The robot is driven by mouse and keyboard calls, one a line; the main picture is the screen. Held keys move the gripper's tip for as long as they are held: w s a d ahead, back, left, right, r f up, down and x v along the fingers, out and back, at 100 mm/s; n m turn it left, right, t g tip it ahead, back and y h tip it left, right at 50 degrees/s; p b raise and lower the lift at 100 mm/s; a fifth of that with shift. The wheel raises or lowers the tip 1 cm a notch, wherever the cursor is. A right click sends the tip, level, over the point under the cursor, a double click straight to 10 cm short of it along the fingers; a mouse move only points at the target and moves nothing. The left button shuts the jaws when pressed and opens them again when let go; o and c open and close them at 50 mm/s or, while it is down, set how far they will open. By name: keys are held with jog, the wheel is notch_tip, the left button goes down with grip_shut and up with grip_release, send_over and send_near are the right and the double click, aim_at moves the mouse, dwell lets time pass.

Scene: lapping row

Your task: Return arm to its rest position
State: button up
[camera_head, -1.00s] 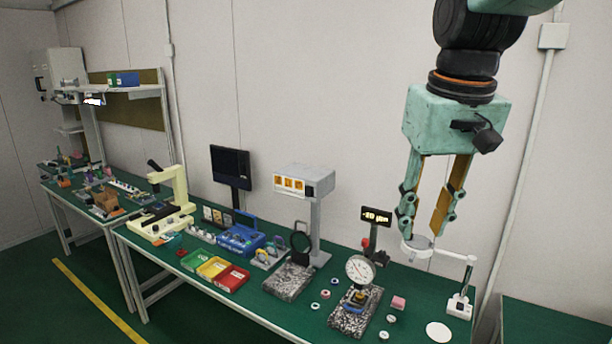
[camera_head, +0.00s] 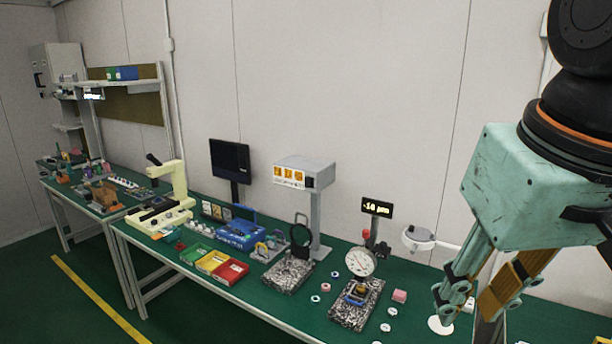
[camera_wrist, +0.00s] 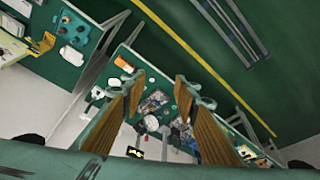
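My gripper (camera_head: 464,303) is at the right of the head view, in front of the table's right end. Its teal body is tilted, with the fingers pointing down and to the left. In the wrist view my gripper (camera_wrist: 158,84) shows its two orange-brown fingers apart with nothing between them. The workbench lies beyond and below the fingers there. A white disc (camera_head: 437,326) on the table is partly covered by a finger in the head view.
A dial gauge stand (camera_head: 358,305) stands left of my gripper. A white ring lamp (camera_head: 418,235) is behind it. A grey box on a post (camera_head: 304,172), red tray (camera_head: 231,272) and cream microscope (camera_head: 172,190) are farther left. Open floor lies before the table.

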jog(key=s+f+b, duration=0.1)
jog(key=s+f, duration=0.3)
jog(key=s, duration=0.3)
jog(key=shift+f, duration=0.25)
